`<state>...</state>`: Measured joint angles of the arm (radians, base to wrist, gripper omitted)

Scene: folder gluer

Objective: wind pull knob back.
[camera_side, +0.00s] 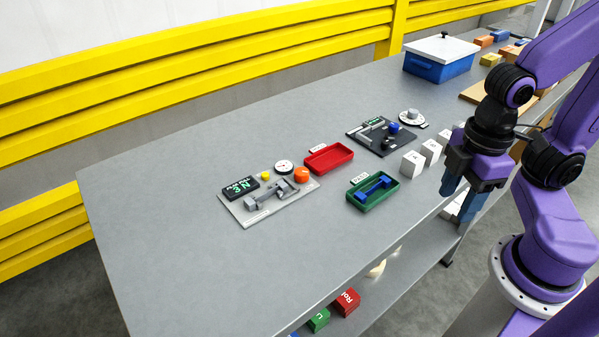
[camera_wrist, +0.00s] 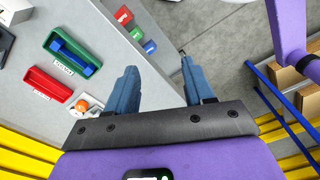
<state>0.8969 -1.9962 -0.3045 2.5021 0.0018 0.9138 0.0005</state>
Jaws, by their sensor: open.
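An orange knob (camera_side: 302,174) sits at the right end of a light grey tester plate (camera_side: 253,217), which carries a dark display (camera_side: 240,187) with green characters, a round white dial (camera_side: 284,167) and a grey clamp-like part (camera_side: 268,196). The orange knob also shows in the wrist view (camera_wrist: 81,105), near the base of one finger; most of the tester is out of that view. My gripper (camera_side: 461,198) is open and empty, pointing down near the table's front edge, far right of the knob.
A red tray (camera_side: 329,159) and a green tray (camera_side: 360,207) holding a blue part (camera_side: 374,188) lie between tester and gripper. White blocks (camera_side: 412,165) stand close to my gripper. A black fixture (camera_side: 372,142) and blue box (camera_side: 438,68) are behind. The table's left is clear.

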